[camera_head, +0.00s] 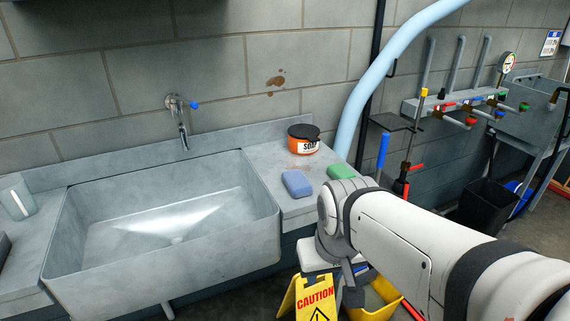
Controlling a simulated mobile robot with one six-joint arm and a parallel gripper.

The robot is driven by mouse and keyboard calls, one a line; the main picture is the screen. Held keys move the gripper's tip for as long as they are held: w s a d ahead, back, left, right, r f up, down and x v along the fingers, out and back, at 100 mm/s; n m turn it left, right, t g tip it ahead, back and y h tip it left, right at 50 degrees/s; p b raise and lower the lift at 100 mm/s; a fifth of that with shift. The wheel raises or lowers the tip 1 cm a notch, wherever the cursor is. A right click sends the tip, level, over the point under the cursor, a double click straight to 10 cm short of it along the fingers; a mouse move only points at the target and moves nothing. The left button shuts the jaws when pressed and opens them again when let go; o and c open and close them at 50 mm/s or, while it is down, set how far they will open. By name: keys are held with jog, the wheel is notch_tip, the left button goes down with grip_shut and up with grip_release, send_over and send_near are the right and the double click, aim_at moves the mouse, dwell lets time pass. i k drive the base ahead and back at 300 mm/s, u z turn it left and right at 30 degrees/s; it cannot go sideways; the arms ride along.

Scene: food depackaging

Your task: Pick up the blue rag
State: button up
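A small blue, rounded block (297,183) lies on the counter right of the sink; it is the nearest match to the blue rag, though it looks more like a sponge. A green piece (340,172) of similar form lies to its right, close to my arm. My gripper (347,272) hangs below my wrist, off the counter's front edge and below and right of the blue block. It is partly hidden by my wrist, and whether its fingers are open or shut does not show. I see nothing held in it.
An orange soap tub (304,140) stands behind the blue block. The deep grey sink (160,222) is to the left, under a wall tap (182,122). A yellow caution sign (312,299) stands on the floor below my gripper. A black bin (487,205) stands at right.

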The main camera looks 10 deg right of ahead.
aim_at(297, 184)
jog(key=u, duration=0.15)
jog(key=i, duration=0.9)
jog(key=z, duration=0.05)
